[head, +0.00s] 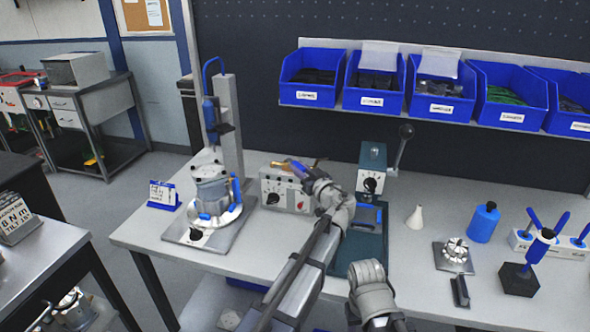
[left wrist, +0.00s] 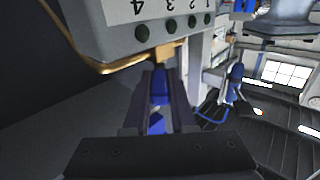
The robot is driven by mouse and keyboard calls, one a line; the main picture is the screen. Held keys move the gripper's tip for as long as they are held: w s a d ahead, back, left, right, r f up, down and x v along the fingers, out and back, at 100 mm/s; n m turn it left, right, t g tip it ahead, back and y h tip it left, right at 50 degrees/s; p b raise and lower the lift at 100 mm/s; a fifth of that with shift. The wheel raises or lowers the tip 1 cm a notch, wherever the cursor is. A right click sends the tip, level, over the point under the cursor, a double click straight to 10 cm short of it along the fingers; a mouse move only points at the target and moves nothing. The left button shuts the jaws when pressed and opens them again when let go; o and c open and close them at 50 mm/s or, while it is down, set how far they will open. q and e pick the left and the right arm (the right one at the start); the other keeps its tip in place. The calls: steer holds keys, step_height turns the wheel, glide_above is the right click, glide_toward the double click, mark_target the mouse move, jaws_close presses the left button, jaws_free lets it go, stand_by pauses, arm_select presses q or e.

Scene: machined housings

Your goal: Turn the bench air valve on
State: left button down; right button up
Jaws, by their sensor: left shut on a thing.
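The bench air valve has a brass body (left wrist: 165,52) and a blue lever (left wrist: 159,88), seen in the left wrist view at the underside of a grey box. The fingers hide part of the lever in the head view.
A fixture with a round housing (head: 212,190) stands left of the control box. A green press with a lever (head: 372,160) stands to the right. Blue bins (head: 375,100) hang behind. A white cone (head: 415,217) and blue bottle (head: 483,222) stand farther right.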

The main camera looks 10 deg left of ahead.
arm_select(q)
steer(key=shift+w+d+n+g+y, duration=0.25)
steer(key=shift+w+n+g+y, duration=0.1)
steer(key=shift+n+g+y, duration=0.2)
steer(key=shift+g, duration=0.25)
steer(key=c, duration=0.7)
jaws_free()
steer(key=shift+c, duration=0.2)
steer(key=shift+s, duration=0.15)
